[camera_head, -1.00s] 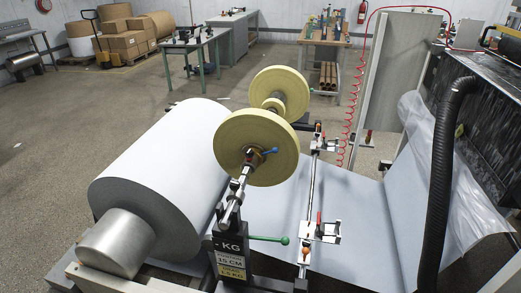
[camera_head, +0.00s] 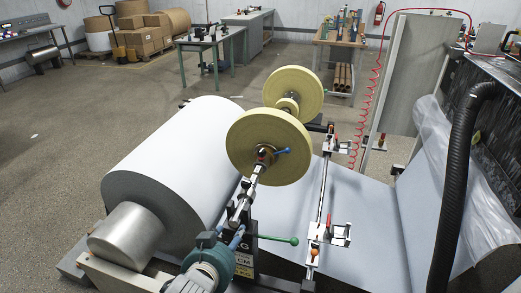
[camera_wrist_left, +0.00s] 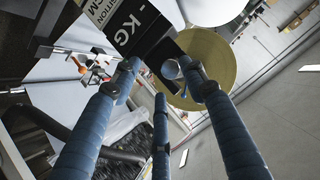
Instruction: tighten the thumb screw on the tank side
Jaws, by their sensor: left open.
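My left gripper (camera_head: 226,235) has blue fingers and stands at the black post, low in the middle of the head view. In the left wrist view the same gripper (camera_wrist_left: 157,74) is open, its fingers spread. A small round metal knob (camera_wrist_left: 171,69), possibly the thumb screw, shows between the fingertips beside the post's dark block; I cannot tell whether a finger touches it. The black post carries a KG label (camera_wrist_left: 128,26). A yellow disc (camera_wrist_left: 212,62) lies beyond the fingers and also shows in the head view (camera_head: 250,135). My right gripper is not in view.
A large white paper roll (camera_head: 175,160) is left of the post. A green-knobbed lever (camera_head: 275,239) sticks out to the right of it. A rail with clamps (camera_head: 328,235) and a black hose (camera_head: 455,180) stand further right. Open floor lies at far left.

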